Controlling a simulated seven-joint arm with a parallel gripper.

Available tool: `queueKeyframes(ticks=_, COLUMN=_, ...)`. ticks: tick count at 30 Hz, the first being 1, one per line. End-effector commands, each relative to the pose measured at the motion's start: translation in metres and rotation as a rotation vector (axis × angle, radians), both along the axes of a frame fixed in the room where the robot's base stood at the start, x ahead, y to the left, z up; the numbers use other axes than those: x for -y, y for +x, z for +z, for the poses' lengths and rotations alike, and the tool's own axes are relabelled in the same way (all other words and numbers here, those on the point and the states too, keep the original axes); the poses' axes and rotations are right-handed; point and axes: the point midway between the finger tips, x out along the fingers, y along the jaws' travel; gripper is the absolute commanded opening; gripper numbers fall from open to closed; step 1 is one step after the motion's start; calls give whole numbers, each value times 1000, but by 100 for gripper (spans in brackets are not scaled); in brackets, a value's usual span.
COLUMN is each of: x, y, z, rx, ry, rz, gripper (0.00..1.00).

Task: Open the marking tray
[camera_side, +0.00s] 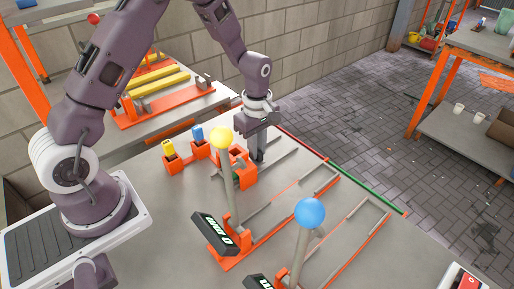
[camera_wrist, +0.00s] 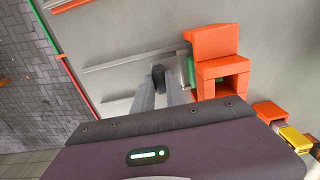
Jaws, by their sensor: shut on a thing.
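My gripper (camera_side: 258,154) points down at the far end of the bench, beside an orange block-shaped housing (camera_side: 243,178). In the wrist view my gripper (camera_wrist: 160,84) has its two fingers close around a small dark knob or handle (camera_wrist: 158,72). The orange housing (camera_wrist: 217,75) stands just right of the fingers, with a green piece (camera_wrist: 190,70) at its left side. Pale metal rails (camera_wrist: 125,62) run left from the housing. I take this to be the marking tray's station; the tray itself is largely hidden by the fingers, and how far it is open cannot be told.
A lever with a yellow ball (camera_side: 220,137) and one with a blue ball (camera_side: 310,212) stand upright on the bench near my arm. Small orange holders with blue (camera_side: 197,132) and yellow (camera_side: 168,147) pieces sit left of the housing. A red and green strip (camera_side: 370,189) edges the bench.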

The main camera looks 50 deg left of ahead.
Motion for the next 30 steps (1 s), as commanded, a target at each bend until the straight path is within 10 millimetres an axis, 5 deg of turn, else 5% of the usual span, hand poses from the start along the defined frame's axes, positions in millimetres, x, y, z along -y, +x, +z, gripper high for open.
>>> queueKeyframes(ticks=24, x=0, y=1, z=1, rx=3, ry=0, rz=0, gripper=0)
queueKeyframes(ticks=30, x=0, y=32, z=0, rx=5, ry=2, rz=1, gripper=0)
